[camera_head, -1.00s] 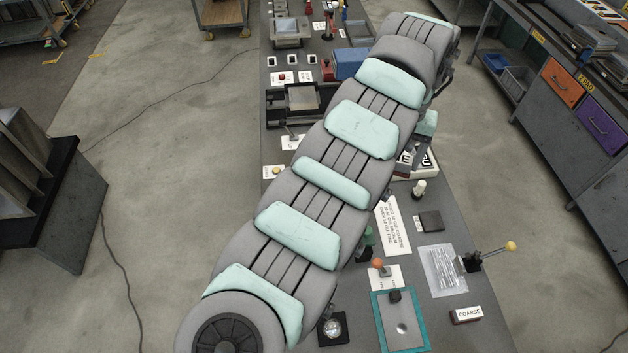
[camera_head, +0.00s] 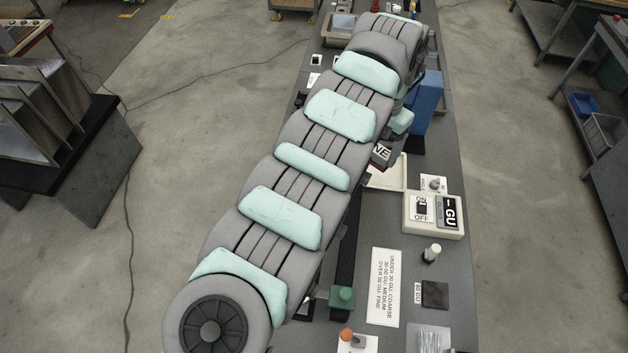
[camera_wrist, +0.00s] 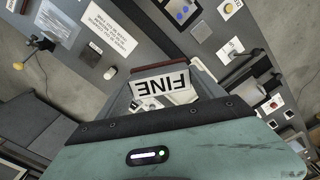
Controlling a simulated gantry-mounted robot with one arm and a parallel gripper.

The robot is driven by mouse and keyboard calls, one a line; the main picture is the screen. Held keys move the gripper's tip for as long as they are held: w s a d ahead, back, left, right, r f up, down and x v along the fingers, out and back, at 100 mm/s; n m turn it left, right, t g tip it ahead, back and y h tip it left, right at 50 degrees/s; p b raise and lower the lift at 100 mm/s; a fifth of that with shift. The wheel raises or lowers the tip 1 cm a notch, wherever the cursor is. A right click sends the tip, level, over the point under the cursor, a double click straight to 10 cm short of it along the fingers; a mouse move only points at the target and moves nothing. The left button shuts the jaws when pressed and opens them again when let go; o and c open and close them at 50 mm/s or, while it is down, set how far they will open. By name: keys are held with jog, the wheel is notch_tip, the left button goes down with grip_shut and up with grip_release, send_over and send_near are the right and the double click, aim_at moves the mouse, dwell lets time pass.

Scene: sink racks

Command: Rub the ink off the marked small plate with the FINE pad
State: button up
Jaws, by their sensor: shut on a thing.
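My gripper (camera_wrist: 166,92) is shut on the FINE pad (camera_wrist: 162,83), a block with a dark red top and a white label reading FINE, in the wrist view. In the head view my arm covers most of the gripper. The end of the pad's label (camera_head: 382,152) shows just right of the arm, above the bench. A pale tray-like piece (camera_head: 388,177) lies close by the pad, partly covered. I cannot pick out the marked small plate in either current view.
The gloss meter (camera_head: 432,215), with an ON/OFF switch and a "-- GU" display, stands right of the arm. A blue box (camera_head: 427,102) stands beyond it. Nearer are a sign (camera_head: 383,287), a white-topped peg (camera_head: 431,254), a black square (camera_head: 434,294) and a green block (camera_head: 342,297).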

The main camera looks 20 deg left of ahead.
jog(key=s+a+f+m+b, duration=0.1)
jog(key=a+f+m+b, duration=0.4)
jog(key=f, duration=0.7)
jog(key=s+a+f+m+b, duration=0.2)
jog(key=a+f+m+b, duration=0.3)
jog(key=a+f, duration=0.5)
notch_tip(320, 180, down, 2)
jog(key=shift+f+m+b, duration=0.25)
jog(key=shift+m+b, duration=0.05)
jog(key=shift+b, duration=0.5)
